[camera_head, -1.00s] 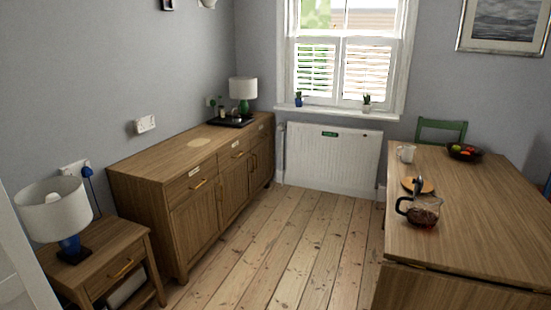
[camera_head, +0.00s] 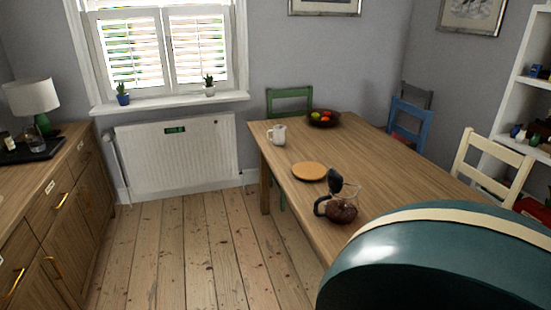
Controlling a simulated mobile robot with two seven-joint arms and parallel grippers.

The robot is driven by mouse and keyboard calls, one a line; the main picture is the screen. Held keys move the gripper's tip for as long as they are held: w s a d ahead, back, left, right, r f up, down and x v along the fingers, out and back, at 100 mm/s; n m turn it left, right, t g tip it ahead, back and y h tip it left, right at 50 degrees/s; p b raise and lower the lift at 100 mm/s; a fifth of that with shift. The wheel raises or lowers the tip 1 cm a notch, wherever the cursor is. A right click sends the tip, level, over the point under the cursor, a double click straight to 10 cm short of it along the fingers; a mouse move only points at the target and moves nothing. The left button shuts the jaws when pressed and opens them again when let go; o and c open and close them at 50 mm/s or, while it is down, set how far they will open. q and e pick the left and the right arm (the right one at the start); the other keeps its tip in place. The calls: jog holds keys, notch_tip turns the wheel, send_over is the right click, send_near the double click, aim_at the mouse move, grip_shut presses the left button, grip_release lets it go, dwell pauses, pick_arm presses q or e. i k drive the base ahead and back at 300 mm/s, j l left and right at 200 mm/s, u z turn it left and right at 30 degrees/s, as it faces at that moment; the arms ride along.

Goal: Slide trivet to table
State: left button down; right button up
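A round orange-brown wooden trivet (camera_head: 309,171) lies flat on the wooden dining table (camera_head: 345,148), near its left long edge. A glass coffee pot (camera_head: 341,208) with a black handle and dark contents stands on the table just in front of the trivet. The pot's raised black lid comes close to the trivet's right edge in the picture. Neither of my grippers is in view. The near right part of the table is hidden by a large rounded teal form with a cream band, very close to the camera.
A white mug (camera_head: 277,135) and a dark fruit bowl (camera_head: 323,118) stand at the table's far end. Chairs, green (camera_head: 289,101), blue (camera_head: 409,121) and cream (camera_head: 493,163), surround it. A wooden sideboard (camera_head: 62,215) stands left. Bare floorboards (camera_head: 185,245) between them are clear.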

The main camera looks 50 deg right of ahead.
aim_at(305, 170)
jog(key=i+z, duration=0.45)
jog(key=i+j+z, duration=0.15)
jog(key=z, duration=0.3)
jog(key=i+j+z, duration=0.25)
jog(key=z, duration=0.2)
jog(key=i+j+z, duration=0.15)
jog(key=z, duration=0.3)
jog(key=i+j+z, duration=0.2)
jog(key=z, duration=0.25)
jog(key=i+j+z, duration=0.25)
jog(key=z, duration=0.25)
jog(key=i+j+z, duration=0.1)
jog(key=j+z, duration=0.25)
jog(key=i+j+z, duration=0.1)
jog(key=j+z, duration=0.25)
jog(key=i+j+z, duration=0.1)
jog(key=z, duration=0.3)
jog(key=k+j, duration=0.05)
jog(key=j, duration=0.05)
